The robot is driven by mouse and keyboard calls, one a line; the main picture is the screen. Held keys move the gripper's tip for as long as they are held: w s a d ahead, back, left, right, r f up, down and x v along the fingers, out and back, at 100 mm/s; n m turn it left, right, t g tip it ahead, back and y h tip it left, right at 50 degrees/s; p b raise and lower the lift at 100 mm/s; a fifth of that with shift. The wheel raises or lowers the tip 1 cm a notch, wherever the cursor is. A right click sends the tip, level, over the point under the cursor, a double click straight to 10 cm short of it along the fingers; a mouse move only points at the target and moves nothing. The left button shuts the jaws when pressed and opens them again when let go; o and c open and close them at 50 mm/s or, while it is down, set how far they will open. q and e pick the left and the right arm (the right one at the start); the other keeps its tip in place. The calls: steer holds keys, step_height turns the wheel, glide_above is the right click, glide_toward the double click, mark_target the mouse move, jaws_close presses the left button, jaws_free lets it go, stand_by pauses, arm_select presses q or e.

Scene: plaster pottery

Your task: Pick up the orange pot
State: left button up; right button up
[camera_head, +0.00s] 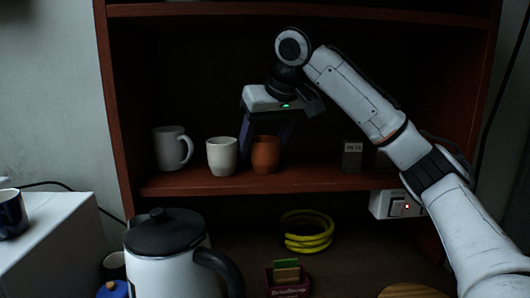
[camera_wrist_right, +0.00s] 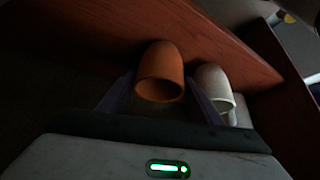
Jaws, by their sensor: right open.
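The orange pot (camera_head: 265,156) stands upright on the red-brown shelf, just right of a cream cup. My right gripper (camera_head: 267,140) reaches down from above, its dark purple fingers open. In the head view the fingers come down behind or beside the pot's upper part. In the right wrist view the orange pot (camera_wrist_right: 160,75) lies between the two spread fingers (camera_wrist_right: 160,95), with its rim toward the camera. I cannot tell whether either finger touches it. My left gripper is out of view.
The cream cup (camera_head: 222,157) stands close to the pot's left and, in the right wrist view, the pale cup (camera_wrist_right: 214,88) is right beside a finger. A grey mug (camera_head: 170,148) is farther left. A small dark box (camera_head: 352,155) stands right. A kettle (camera_head: 165,255) and yellow rings (camera_head: 307,243) are below.

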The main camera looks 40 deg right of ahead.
steer(key=shift+x, duration=1.2)
steer(key=shift+s, duration=0.2)
steer(key=c, duration=0.9)
